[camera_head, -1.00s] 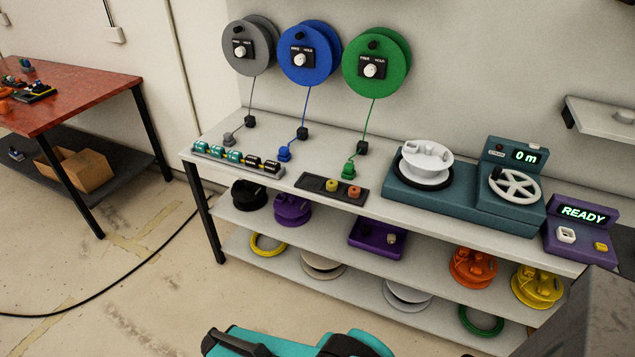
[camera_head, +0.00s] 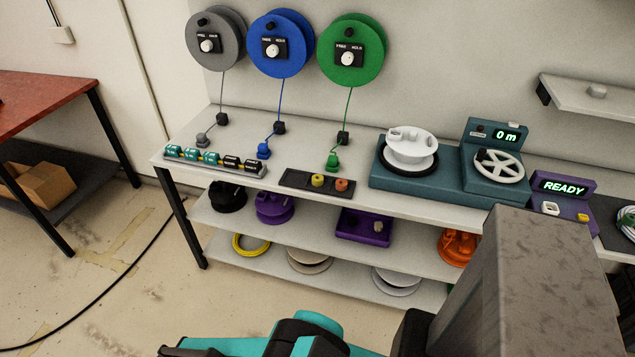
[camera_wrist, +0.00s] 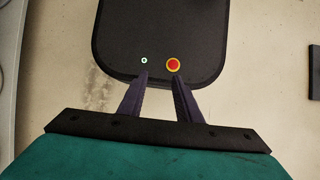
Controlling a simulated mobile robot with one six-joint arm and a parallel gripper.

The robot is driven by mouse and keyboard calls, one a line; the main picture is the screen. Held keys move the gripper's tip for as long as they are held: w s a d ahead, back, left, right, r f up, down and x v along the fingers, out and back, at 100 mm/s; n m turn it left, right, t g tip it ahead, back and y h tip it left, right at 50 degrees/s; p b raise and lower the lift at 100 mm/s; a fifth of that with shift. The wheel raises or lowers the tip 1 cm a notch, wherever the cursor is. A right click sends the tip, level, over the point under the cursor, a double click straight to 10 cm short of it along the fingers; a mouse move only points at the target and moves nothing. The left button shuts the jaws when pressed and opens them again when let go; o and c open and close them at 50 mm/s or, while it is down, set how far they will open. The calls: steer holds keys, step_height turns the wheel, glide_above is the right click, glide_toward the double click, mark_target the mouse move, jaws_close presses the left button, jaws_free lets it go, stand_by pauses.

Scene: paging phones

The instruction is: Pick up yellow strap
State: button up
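No item is plainly marked as the yellow strap. A thin yellow ring-like coil (camera_head: 251,245) lies on the bottom shelf under the bench, at the left in the head view; I cannot tell if it is the strap. Small yellow bits show among the teal and black pieces in a tray (camera_head: 256,170) on the bench's left front. My gripper (camera_wrist: 162,77) is in the wrist view with its two dark fingers apart and nothing between them. It points at a dark panel and is away from the bench goods.
The bench (camera_head: 359,198) holds a black tray (camera_head: 291,179) with a yellow knob (camera_head: 317,180), a teal winding machine (camera_head: 482,182) and a purple READY box (camera_head: 563,190). Spools stand on the shelf below. A red table (camera_head: 40,98) is at left. Open floor lies between.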

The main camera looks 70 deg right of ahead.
steer(key=shift+o, duration=0.7)
steer(key=shift+a, duration=0.1)
steer(key=w+d+r+m+t, duration=0.1)
steer(key=w+d+r+m, duration=0.25)
steer(key=w+d, duration=0.35)
steer(key=w+d+r+m+t, duration=0.1)
steer(key=w+d+r+m, duration=0.25)
steer(key=w+d, duration=0.3)
steer(key=w+d+r+m+t+h, duration=0.1)
steer(key=w+d+r+m, duration=0.15)
steer(key=d+r, duration=0.45)
steer(key=w+d+r+m, duration=0.2)
steer(key=d+r+m, duration=0.15)
steer(key=d, duration=0.75)
steer(key=s+d+r+m+h, duration=0.1)
steer(key=s+d+r+m, duration=0.15)
steer(key=d+r, duration=0.55)
steer(key=s+d+r+m, duration=0.2)
steer(key=d+r+m, duration=0.3)
steer(key=d, duration=0.5)
steer(key=s+d+r+m+h, duration=0.1)
steer(key=s+d+r+m, duration=0.5)
steer(key=s+d+r, duration=0.6)
step_height(320, 180, up, 4)
steer(key=shift+d+r, duration=0.1)
steer(key=shift+d, duration=0.8)
